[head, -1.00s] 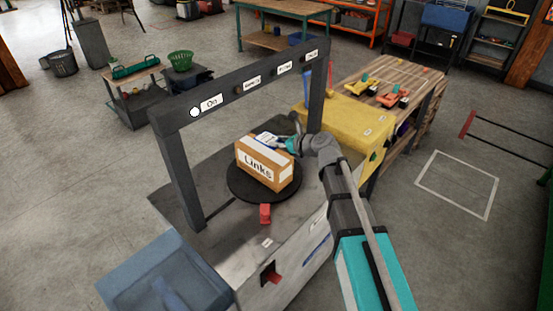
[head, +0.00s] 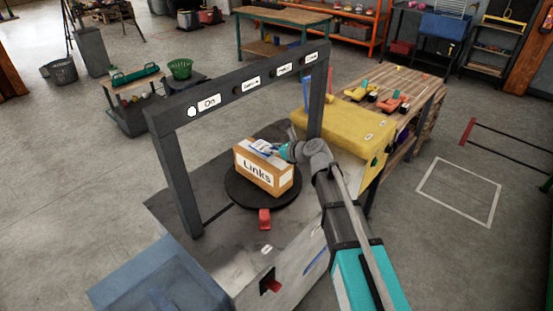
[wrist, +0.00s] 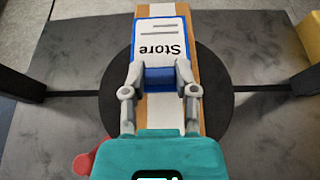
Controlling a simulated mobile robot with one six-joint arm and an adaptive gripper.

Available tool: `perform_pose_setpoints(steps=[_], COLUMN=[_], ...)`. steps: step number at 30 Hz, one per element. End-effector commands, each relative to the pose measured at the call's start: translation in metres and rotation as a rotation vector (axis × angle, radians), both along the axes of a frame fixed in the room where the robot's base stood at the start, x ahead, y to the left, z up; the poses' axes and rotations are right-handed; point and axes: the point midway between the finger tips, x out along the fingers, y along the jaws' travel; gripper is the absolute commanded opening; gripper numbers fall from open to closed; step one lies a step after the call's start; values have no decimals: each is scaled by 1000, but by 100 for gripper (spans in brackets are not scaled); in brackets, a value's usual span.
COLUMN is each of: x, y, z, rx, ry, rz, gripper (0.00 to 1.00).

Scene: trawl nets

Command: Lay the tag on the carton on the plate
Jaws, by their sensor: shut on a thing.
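The carton (head: 262,173), brown with a white "Links" label on its side, sits on the round dark plate (head: 237,195). The tag (wrist: 161,35), white with a blue border and the word "Store", is over the carton's top; it also shows in the head view (head: 262,147). My gripper (wrist: 159,78) is shut on the tag's blue near end, with a finger on each side. In the head view my gripper (head: 285,150) is at the carton's upper right. I cannot tell whether the tag touches the carton.
A dark frame (head: 240,88) with a row of labels, one reading "On", arches over the grey bench. A yellow case (head: 345,130) stands at the right, beside a wooden table with tools.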

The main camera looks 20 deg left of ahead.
Motion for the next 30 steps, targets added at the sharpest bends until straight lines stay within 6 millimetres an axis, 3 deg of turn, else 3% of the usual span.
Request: perform_pose_setpoints(steps=[9, 28, 29, 30], x=[0, 0, 0, 0], y=[1, 2, 2, 2], z=[-29, -35, -34, -34], rx=[0, 0, 0, 0], ry=[0, 0, 0, 0], rz=[0, 1, 1, 1], gripper=[6, 6, 44, 51])
